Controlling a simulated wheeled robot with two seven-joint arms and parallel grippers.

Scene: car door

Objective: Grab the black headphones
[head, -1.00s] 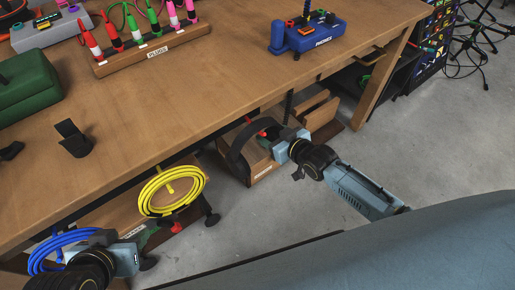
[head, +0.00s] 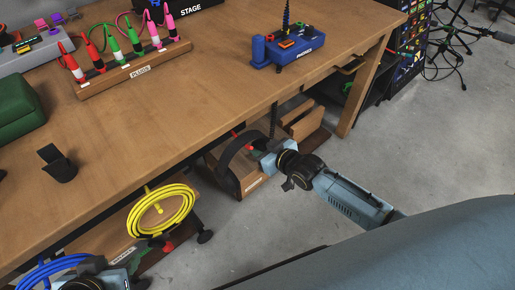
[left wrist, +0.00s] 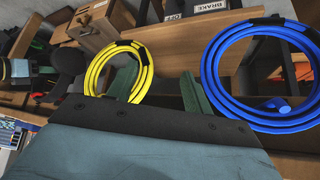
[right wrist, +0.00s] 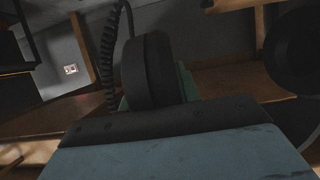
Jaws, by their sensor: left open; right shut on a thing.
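The black headphones (head: 229,152) are at the open wooden bin under the table's front edge, with their band arching up. My right gripper (head: 262,153) is at their right side. In the right wrist view its green fingers are shut around one black ear cup (right wrist: 148,70), and the other cup (right wrist: 293,48) shows at the right edge. My left gripper is at the bottom left of the head view, partly cut off. In the left wrist view its green fingers (left wrist: 160,88) are apart and empty, near the yellow cable coil (left wrist: 117,70) and the blue cable coil (left wrist: 255,75).
The wooden table (head: 200,110) overhangs the bins. A plug rack (head: 135,70), a blue device (head: 290,47) and a black holder (head: 58,163) stand on it. A coiled black cord (right wrist: 112,55) hangs by the held cup.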

